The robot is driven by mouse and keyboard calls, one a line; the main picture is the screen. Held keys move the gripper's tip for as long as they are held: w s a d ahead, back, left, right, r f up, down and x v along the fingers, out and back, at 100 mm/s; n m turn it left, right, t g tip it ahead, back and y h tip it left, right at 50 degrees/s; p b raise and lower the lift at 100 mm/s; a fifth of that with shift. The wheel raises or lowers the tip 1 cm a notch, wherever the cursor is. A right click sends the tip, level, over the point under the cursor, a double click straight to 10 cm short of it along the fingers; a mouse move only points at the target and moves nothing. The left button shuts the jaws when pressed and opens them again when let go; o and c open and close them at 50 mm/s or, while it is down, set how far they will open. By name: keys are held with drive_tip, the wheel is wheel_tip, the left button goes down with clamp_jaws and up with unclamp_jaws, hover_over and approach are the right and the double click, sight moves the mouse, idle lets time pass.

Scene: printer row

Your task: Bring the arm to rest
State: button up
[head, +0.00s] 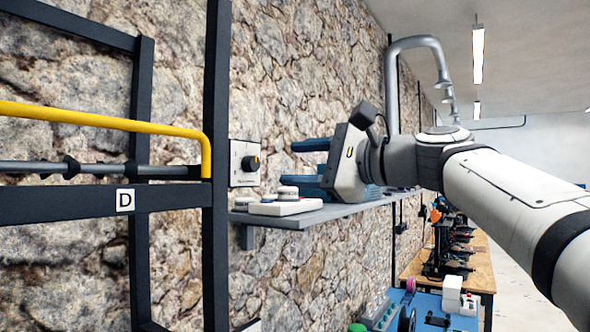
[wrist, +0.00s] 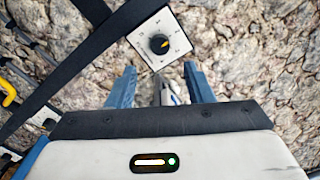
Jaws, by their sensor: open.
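My gripper (head: 296,164) is at the end of my arm, which reaches in from the right of the head view. Its two blue fingers point left toward the stone wall, apart and with nothing between them. It is above the grey wall shelf. In the wrist view my gripper (wrist: 159,68) also shows its fingers spread. A dial box (head: 244,163) with a black knob is on the wall, left of the fingertips and apart from them. In the wrist view the dial box (wrist: 160,40) is tilted and lies beyond the fingers.
A white device with a round top (head: 285,207) lies on the shelf (head: 325,214) below my gripper. A dark rack (head: 218,120) with a yellow bar (head: 100,121) and a D label stands at left. Printers (head: 448,245) stand on a wooden bench farther back, beyond a blue table (head: 428,302).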

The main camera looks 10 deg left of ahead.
idle(0.4)
drive_tip(key=s+d+f+n+h+b, duration=0.15)
drive_tip(key=d+f+h, duration=0.25)
drive_tip(key=f, duration=0.9)
drive_tip(key=s+d+f+n+h+b, duration=0.15)
drive_tip(key=d+f+h, duration=0.3)
drive_tip(key=f, duration=0.85)
drive_tip(key=s+d+f+n+g+h, duration=0.1)
drive_tip(key=s+d+f, duration=0.3)
drive_tip(key=f, duration=0.5)
drive_tip(key=s+d+f+n+g+h, duration=0.1)
drive_tip(key=s+d+f+n+h, duration=0.3)
drive_tip(key=f, duration=0.5)
drive_tip(key=s+d+f+n+g+h, duration=0.1)
drive_tip(key=s+d+f+n+h, duration=0.1)
drive_tip(key=s+d+f, duration=0.4)
wheel_tip(320, 180, down, 4)
drive_tip(key=shift+d+r+n+h+b, duration=0.25)
drive_tip(key=shift+d+n+h+b, duration=0.2)
drive_tip(key=shift+d+h, duration=0.1)
drive_tip(key=shift+c, duration=1.2)
